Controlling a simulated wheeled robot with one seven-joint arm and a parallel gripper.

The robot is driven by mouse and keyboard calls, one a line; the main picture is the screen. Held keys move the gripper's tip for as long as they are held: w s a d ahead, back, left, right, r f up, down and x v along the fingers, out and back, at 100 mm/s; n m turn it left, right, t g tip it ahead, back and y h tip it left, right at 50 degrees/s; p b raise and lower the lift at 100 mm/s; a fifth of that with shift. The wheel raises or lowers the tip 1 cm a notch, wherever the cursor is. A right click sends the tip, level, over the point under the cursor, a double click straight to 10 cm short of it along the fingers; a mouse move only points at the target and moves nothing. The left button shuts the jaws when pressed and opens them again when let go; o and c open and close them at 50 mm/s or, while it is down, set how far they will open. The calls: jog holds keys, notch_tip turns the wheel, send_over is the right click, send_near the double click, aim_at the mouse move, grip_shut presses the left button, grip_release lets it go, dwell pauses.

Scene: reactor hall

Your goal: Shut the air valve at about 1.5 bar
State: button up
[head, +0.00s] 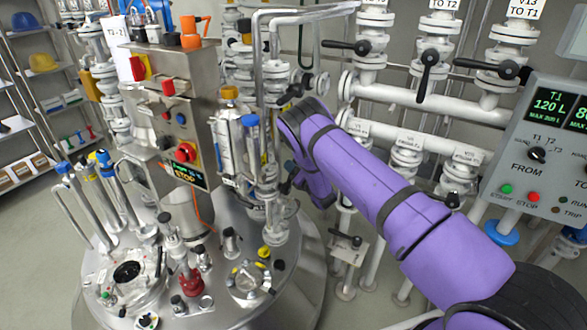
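My purple arm reaches from the lower right to the pipework behind the steel vessel, and its far end hides what lies behind it. Dark parts (303,84) show at that far end, but I cannot make out my gripper's fingers or whether they touch anything. I cannot tell which fitting is the air valve; it may be behind my arm. No pressure gauge reading is legible in the head view.
The round steel vessel lid (225,301) carries several fittings. A steel control box (172,105) with a red switch stands above it. Black-handled valves (428,68) sit on white pipes behind my arm. A grey pump panel (545,150) is at the right. Open floor lies at the left.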

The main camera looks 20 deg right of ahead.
jog(key=v, duration=1)
jog(key=shift+s+d, duration=0.2)
jog(key=shift+s, duration=0.2)
dwell(2.7)
